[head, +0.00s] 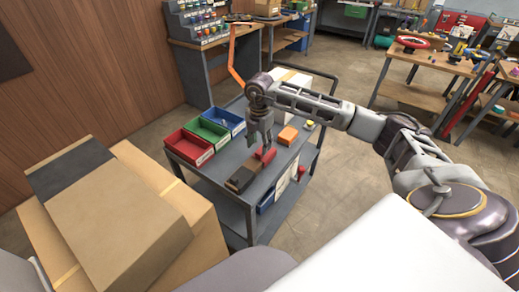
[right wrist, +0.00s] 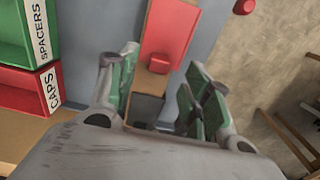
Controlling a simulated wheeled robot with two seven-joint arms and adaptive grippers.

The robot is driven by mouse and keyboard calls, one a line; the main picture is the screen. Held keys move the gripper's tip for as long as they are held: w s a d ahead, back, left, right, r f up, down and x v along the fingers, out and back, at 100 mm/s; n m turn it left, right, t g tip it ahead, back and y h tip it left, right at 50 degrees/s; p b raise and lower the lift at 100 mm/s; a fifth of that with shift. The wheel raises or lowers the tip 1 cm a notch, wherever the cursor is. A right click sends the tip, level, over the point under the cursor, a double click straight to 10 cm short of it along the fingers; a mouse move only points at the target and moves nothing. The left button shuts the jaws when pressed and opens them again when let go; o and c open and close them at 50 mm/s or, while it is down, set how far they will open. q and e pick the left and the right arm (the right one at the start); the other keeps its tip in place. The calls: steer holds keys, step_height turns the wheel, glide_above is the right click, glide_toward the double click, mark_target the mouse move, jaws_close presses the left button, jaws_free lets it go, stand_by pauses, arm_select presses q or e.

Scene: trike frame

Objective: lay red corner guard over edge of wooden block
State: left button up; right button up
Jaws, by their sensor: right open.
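The red corner guard (head: 266,153) lies on the grey cart, and in the right wrist view (right wrist: 169,32) it shows just beyond my fingertips. The brown wooden block (head: 241,178) lies close to it, toward the cart's near end. In the right wrist view brown (right wrist: 159,64) shows at the guard's lower end; I cannot tell whether the guard touches or overlaps the block. My right gripper (head: 261,143) points down above the guard and block, open, with nothing between its fingers. My left gripper is not in view.
Red (head: 188,146), green (head: 209,131) and blue (head: 229,121) bins line the cart's left side. An orange item (head: 287,135) and a white box (head: 290,80) stand farther back. Cardboard boxes (head: 125,215) fill the near left. Workbenches stand behind.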

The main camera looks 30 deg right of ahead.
step_height(320, 180, up, 7)
steer(key=shift+r, duration=0.2)
stand_by(0.6)
steer(key=shift+s, duration=0.1)
stand_by(0.6)
